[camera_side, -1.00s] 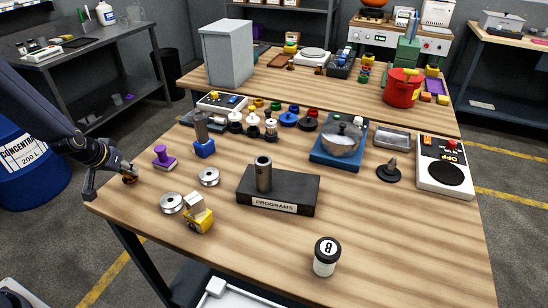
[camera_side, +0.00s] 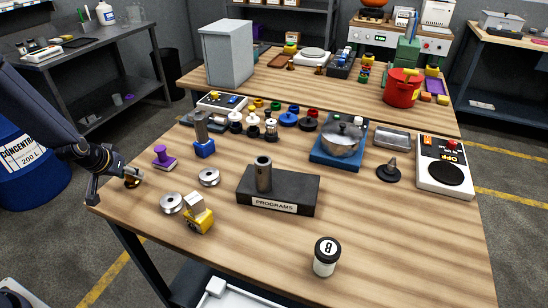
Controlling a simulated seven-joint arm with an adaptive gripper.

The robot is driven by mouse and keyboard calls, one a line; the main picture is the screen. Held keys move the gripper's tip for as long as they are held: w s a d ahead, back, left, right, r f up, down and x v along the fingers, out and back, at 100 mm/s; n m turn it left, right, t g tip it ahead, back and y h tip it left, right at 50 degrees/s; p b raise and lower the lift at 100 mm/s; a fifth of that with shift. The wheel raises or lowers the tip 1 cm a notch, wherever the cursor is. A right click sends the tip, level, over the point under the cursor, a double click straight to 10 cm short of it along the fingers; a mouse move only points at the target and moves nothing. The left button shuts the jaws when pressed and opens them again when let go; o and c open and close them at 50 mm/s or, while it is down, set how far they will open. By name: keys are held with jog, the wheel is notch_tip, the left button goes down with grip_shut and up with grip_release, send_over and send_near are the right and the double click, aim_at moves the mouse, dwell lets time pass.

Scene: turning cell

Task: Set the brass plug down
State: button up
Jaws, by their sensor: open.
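The brass plug (camera_side: 133,183) is a small brass-coloured piece at the left edge of the wooden table (camera_side: 380,240). My gripper (camera_side: 128,180) is at that same left edge, coming in low from the left. Its jaws are open around or right beside the plug. The plug is small and partly hidden by the fingers, so I cannot tell whether a finger touches it. It appears to rest on the table top.
A purple stamp-like piece (camera_side: 162,157) stands just right of my gripper. Silver discs (camera_side: 171,203) and a yellow piece (camera_side: 200,222) lie further right. A black block marked PROGRAMS (camera_side: 290,190) is mid-table. The front right of the table is mostly clear.

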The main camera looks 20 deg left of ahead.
jog(key=shift+r, duration=0.2)
jog(key=s+d+r+m, duration=0.1)
jog(key=s+d+r, duration=0.45)
jog(key=r, duration=0.45)
jog(key=s+d+r+m, duration=0.1)
jog(key=s+d+r, duration=0.4)
jog(key=r, duration=0.4)
jog(key=s+d+r+h, duration=0.1)
jog(key=s+r, duration=0.1)
jog(key=s, duration=0.3)
jog(key=s+d+r+m, duration=0.1)
jog(key=s+d+r, duration=0.1)
jog(key=s, duration=0.4)
jog(key=shift+d+r+g+h, duration=0.25)
jog(key=shift+r+g+h, duration=0.15)
jog(key=shift+r, duration=0.25)
